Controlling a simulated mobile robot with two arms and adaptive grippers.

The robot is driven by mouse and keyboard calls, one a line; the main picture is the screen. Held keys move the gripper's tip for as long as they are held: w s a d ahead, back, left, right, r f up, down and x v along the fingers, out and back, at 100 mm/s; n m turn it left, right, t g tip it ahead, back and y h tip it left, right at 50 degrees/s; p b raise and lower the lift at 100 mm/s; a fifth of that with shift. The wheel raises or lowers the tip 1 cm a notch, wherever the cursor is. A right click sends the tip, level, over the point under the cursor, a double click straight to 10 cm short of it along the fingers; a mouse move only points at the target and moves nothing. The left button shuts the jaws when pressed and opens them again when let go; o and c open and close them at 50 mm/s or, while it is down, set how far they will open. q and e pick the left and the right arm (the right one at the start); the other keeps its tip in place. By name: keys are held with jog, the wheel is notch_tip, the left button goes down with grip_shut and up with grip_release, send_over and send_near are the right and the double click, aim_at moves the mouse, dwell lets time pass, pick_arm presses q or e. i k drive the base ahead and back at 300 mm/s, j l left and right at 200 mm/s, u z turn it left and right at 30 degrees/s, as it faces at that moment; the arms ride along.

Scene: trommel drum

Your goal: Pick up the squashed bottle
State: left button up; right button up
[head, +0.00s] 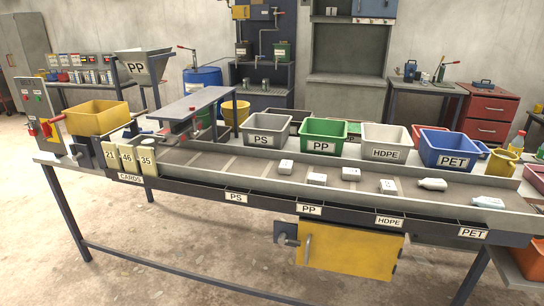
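Two small whitish bottles lie on their sides at the right part of the grey conveyor belt (335,189). One bottle (432,184) lies left of the other bottle (488,202), with a gap between them. Both are too small in the picture to tell which is squashed. Several white block-like pieces, such as one small white block (351,174), lie further left on the belt. Neither of my grippers shows in the head view.
Behind the belt stand bins: grey PS (268,140), green PP (320,147), white HDPE (384,154), blue PET (453,163). Labelled slots run along the front edge. A grey platform (189,105) overhangs the belt's left end.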

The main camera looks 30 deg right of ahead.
aim_at(484, 202)
jog(key=z, duration=2.4)
jog(key=i+j+z, duration=0.1)
jog(key=i+j, duration=0.2)
jog(key=i, duration=0.2)
